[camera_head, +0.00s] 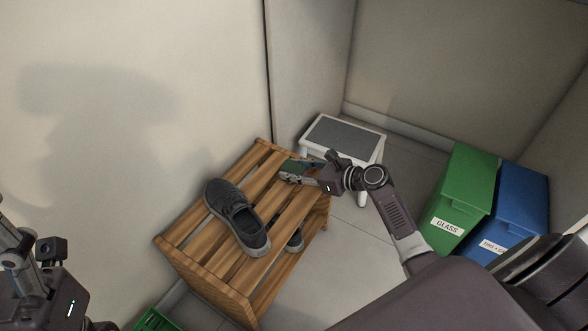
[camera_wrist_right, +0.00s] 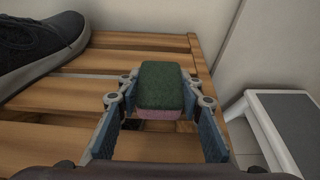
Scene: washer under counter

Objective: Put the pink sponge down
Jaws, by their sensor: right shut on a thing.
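The pink sponge (camera_wrist_right: 158,114) has a green scouring side facing up and a pink layer below. My right gripper (camera_wrist_right: 159,96) is shut on it, with a fingertip at each side. In the head view the sponge (camera_head: 303,165) shows small in my right gripper (camera_head: 301,171), over the back right end of the slatted wooden rack (camera_head: 190,239). I cannot tell if its underside touches the slats. Part of my left arm shows at the lower left of the head view; its fingertips cannot be made out.
A dark shoe (camera_head: 237,215) lies on the rack's top, left of the sponge. Another shoe (camera_head: 296,240) shows beneath the slats. A white step stool (camera_head: 345,138) stands behind the rack. Green (camera_head: 466,190) and blue (camera_head: 518,205) bins stand at right. Bare slats surround the sponge.

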